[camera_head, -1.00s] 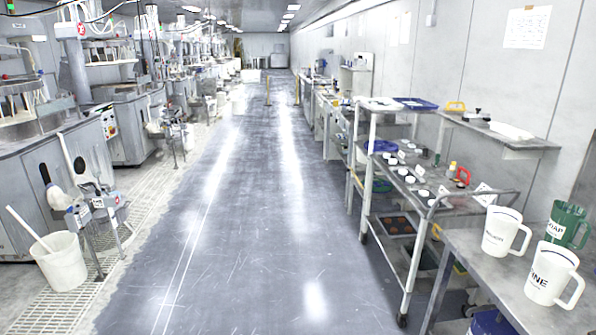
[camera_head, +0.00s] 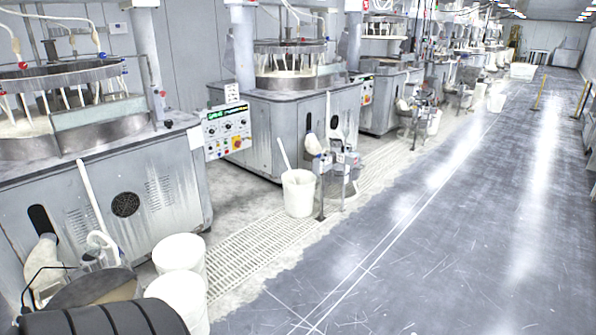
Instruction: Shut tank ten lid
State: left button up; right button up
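Neither of my grippers is in view. No tank marked ten can be read here, so I cannot tell which tank the task means. At the bottom left a round vessel (camera_head: 98,289) shows a greyish brown top, and I cannot tell whether that is a lid or its contents. A dark ribbed thing (camera_head: 105,318) in front of it is cut off by the lower edge of the picture and hides part of it.
Polishing machines, a near one (camera_head: 120,200) and a farther one (camera_head: 280,115), line the left side. White buckets (camera_head: 180,258) stand beside the near machine, and another bucket (camera_head: 299,193) stands on the floor grating (camera_head: 250,245). The grey aisle (camera_head: 430,240) at right is clear.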

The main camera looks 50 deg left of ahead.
aim_at(82, 291)
jog(key=u, duration=2.95)
